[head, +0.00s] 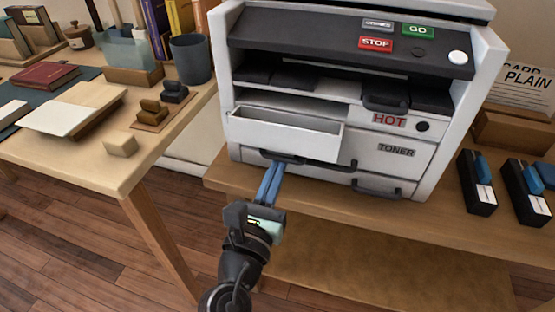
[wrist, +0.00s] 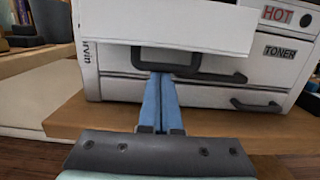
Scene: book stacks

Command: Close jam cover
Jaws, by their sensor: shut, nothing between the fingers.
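The grey-white office machine (head: 440,165) stands on a wooden bench. A white panel (head: 285,138) with an open top sticks out at its left front; it looks like the jam cover, though no label naming it shows. It also fills the top of the wrist view (wrist: 190,20). A dark handle (wrist: 180,66) sits just below the panel's lower edge; I cannot tell which part it belongs to. My gripper (head: 274,168) is shut and empty, its blue fingers pointing up at the machine. In the wrist view, the fingertips (wrist: 162,78) are at the handle's lower bar; contact is unclear.
A wooden table (head: 100,165) with books and a cup stands at left.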

